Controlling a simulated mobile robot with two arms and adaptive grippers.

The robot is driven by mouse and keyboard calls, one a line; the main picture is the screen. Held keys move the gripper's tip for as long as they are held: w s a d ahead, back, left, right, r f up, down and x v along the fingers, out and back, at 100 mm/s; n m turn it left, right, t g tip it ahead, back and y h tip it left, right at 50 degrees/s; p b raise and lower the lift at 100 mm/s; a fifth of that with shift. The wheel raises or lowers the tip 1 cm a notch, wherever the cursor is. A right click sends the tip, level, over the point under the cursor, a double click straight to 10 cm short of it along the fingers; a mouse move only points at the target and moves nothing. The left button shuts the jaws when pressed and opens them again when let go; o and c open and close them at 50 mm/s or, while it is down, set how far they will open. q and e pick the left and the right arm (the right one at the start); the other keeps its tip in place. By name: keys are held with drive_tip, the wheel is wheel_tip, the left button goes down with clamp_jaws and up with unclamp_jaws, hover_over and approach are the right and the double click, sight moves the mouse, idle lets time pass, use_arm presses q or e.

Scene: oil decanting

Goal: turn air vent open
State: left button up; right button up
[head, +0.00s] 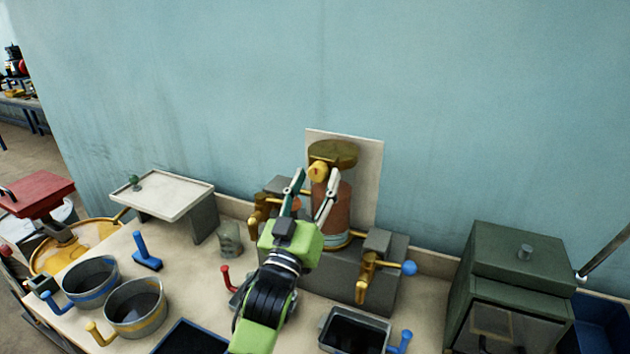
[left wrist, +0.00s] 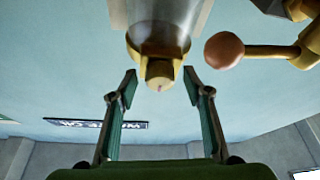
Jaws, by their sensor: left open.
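The air vent appears to be the yellow knob (head: 318,171) on the front of the copper and brass vessel (head: 333,205), below its brass lid. In the left wrist view the yellow knob (left wrist: 160,72) sits at the centre, with a small reddish mark on its end. My left gripper (head: 317,178) is open, coming up from below in front of the vessel. In the left wrist view the open fingers (left wrist: 160,82) stand either side of the knob, with gaps between. I cannot tell whether the tips reach its depth. My right gripper is not in view.
A brass lever with an orange ball (left wrist: 224,50) is close right of the fingers. A brass tap (head: 366,275) with a blue ball (head: 409,268) is at the vessel's right. Pans (head: 135,305), a raised tray (head: 170,192) and a green cabinet (head: 515,290) stand around.

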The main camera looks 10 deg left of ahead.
use_arm(q)
drive_tip(key=c, duration=1.1)
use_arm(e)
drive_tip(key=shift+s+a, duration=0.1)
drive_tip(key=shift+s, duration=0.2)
